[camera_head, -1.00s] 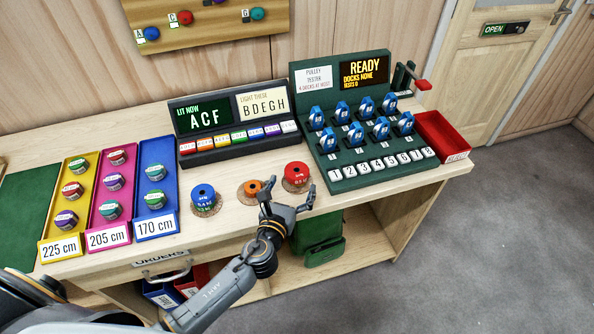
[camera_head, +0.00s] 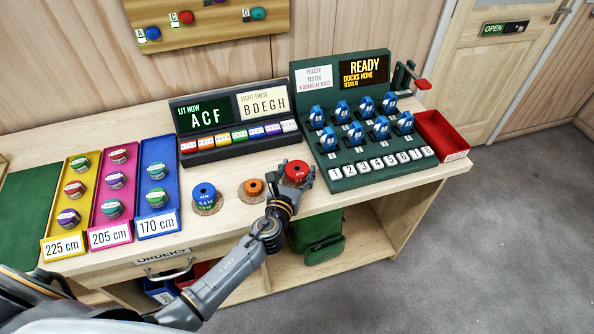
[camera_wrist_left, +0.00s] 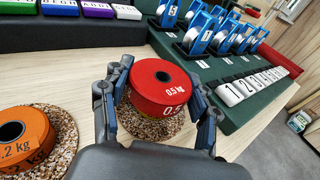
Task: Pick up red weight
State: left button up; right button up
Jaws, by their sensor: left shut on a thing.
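The red weight (camera_head: 297,170) is a short cylinder with a dark centre hole, at the right end of a row of three weights near the table's front. In the left wrist view the red weight (camera_wrist_left: 160,84) reads 0.5 kg and is over a speckled cork coaster (camera_wrist_left: 150,122). My left gripper (camera_head: 296,180) is shut on it, and in the left wrist view the fingers (camera_wrist_left: 160,98) are on its left and right sides. I cannot tell whether the weight is clear of the coaster. My right gripper is not in view.
An orange weight (camera_head: 254,187) and a blue weight (camera_head: 204,195) stand to the left on coasters. The dark-green pulley tester (camera_head: 375,176) is close on the right, with a red tray (camera_head: 441,136) beyond it. A light panel (camera_head: 237,146) stands behind.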

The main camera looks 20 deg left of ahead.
pick_arm(q)
jog(key=shift+c, duration=1.2)
jog(key=shift+r, duration=0.15)
